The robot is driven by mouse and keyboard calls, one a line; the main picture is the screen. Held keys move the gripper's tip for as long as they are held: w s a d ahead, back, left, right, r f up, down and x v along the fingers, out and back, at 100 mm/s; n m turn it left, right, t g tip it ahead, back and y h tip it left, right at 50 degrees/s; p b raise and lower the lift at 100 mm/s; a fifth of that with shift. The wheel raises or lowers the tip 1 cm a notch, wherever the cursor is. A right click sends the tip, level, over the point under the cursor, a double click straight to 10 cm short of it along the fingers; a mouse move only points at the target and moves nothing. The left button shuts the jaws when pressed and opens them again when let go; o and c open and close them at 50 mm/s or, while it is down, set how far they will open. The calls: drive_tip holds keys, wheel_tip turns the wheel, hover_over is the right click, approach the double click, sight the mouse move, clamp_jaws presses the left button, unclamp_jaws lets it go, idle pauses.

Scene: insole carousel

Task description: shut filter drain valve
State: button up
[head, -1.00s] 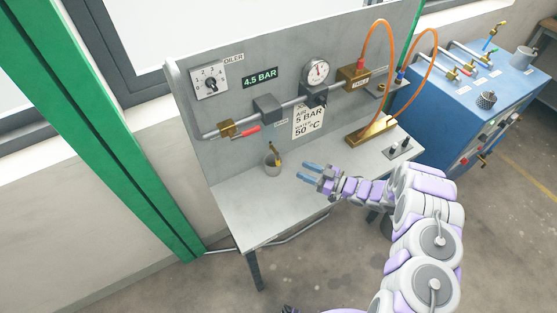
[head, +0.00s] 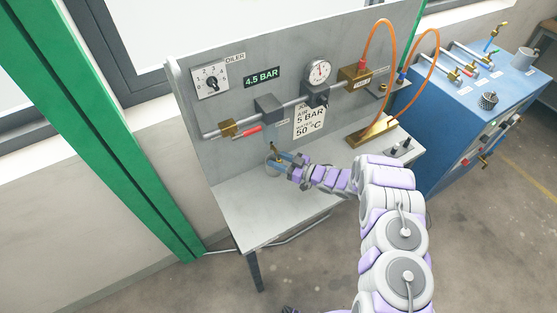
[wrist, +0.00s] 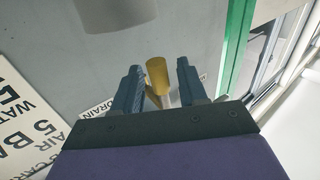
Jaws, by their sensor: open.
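The filter drain valve is a small brass piece (wrist: 157,76) in the wrist view, beside a partly hidden label reading "DRAIN" (wrist: 97,109). My gripper (wrist: 160,82) is open, with one blue finger on each side of the brass piece; I cannot tell whether they touch it. In the head view my gripper (head: 276,159) is at the grey cup (head: 271,168) on the bench, below the grey filter block (head: 269,108). The brass piece (head: 275,147) shows just above the fingers there.
A pipe with a red-handled brass valve (head: 246,130) runs along the panel above. A pressure gauge (head: 319,71), a sign (head: 309,122) and a brass block (head: 372,130) stand to the right. The bench front (head: 255,212) is clear.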

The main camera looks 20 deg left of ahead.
drive_tip(key=shift+c, duration=0.3)
clamp_jaws()
drive_tip(key=shift+w+d+n, duration=0.1)
drive_tip(key=shift+n, duration=0.2)
drive_tip(key=shift+w+d+r+n+t+h+b, duration=0.35)
drive_tip(key=shift+r+n+t+h+b, duration=0.3)
drive_tip(key=shift+n+h+b, duration=1)
drive_tip(key=shift+w+d+r+n+t+h+b, duration=0.2)
drive_tip(key=shift+w+r+n+t+h+b, duration=0.2)
drive_tip(key=shift+n+t+h+b, duration=0.85)
drive_tip(key=shift+w+d+r+n+t+h+b, duration=0.35)
drive_tip(key=shift+r+n+h+b, duration=0.2)
drive_tip(key=shift+n+h+b, duration=1.45)
drive_tip(key=shift+n+y+b, duration=0.4)
drive_tip(key=shift+b, duration=0.15)
